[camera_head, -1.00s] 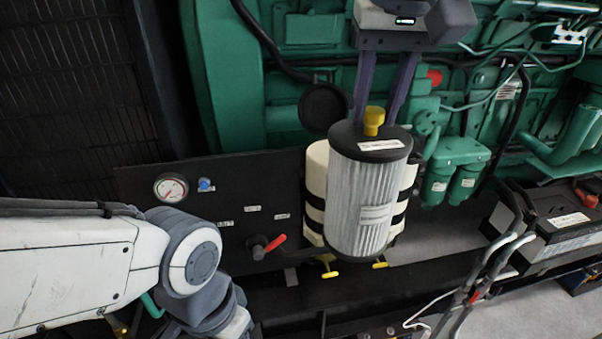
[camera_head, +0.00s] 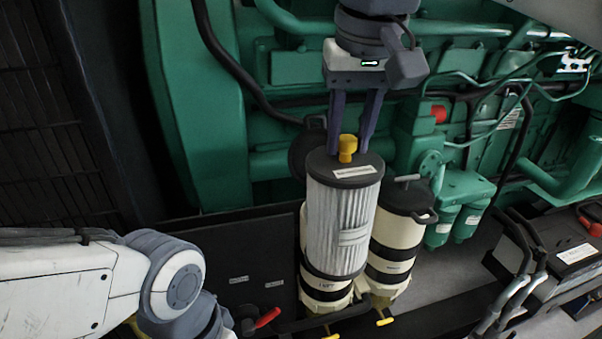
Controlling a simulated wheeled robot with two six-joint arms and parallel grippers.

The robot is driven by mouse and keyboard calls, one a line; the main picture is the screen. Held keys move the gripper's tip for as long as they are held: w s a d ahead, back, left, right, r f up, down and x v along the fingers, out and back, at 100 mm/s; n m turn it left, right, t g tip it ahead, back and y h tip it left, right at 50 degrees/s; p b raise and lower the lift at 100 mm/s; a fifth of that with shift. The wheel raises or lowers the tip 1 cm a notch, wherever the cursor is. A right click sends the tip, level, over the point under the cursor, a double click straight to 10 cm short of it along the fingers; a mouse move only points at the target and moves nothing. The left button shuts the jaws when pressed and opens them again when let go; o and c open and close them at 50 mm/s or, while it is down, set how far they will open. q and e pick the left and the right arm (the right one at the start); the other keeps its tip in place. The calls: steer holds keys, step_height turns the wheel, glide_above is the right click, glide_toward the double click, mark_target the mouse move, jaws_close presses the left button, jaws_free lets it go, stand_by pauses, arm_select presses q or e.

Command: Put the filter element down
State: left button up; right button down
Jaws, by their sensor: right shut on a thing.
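The filter element (camera_head: 340,225) is a pale pleated cylinder with a black top cap and a yellow knob (camera_head: 347,147). It hangs nearly upright. My right gripper (camera_head: 350,140) comes down from above and is shut on the yellow knob. The filter's rounded lower end overlaps a cream canister with black bands (camera_head: 325,288), hiding most of its upper part. I cannot tell how far apart they are in depth. A second banded canister (camera_head: 394,248) with a black lid (camera_head: 405,197) stands to the right. My left arm shows at the lower left; its gripper is out of view.
A green engine (camera_head: 200,110) with pipes and two small green filters fills the back. A black round cover (camera_head: 305,150) is partly hidden behind the filter. Red-handled (camera_head: 267,317) and yellow-handled (camera_head: 384,322) valves sit low in front. A black battery (camera_head: 560,250) is at right.

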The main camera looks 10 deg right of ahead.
steer(key=shift+w+d+r+p, duration=0.15)
steer(key=shift+w+p, duration=0.25)
steer(key=shift+p, duration=0.4)
steer(key=shift+w+d+p, duration=0.15)
steer(key=shift+w+p, duration=0.2)
steer(key=shift+p, duration=0.45)
steer(key=w+d+p, duration=0.4)
steer(key=w+p, duration=0.2)
steer(key=w, duration=0.9)
step_height(320, 180, down, 18)
steer(key=p, duration=0.2)
steer(key=shift+s, duration=0.3)
steer(key=shift+f, duration=0.25)
steer(key=shift+f+b, duration=0.5)
steer(key=c, duration=0.5)
jaws_free()
steer(key=shift+c, duration=0.2)
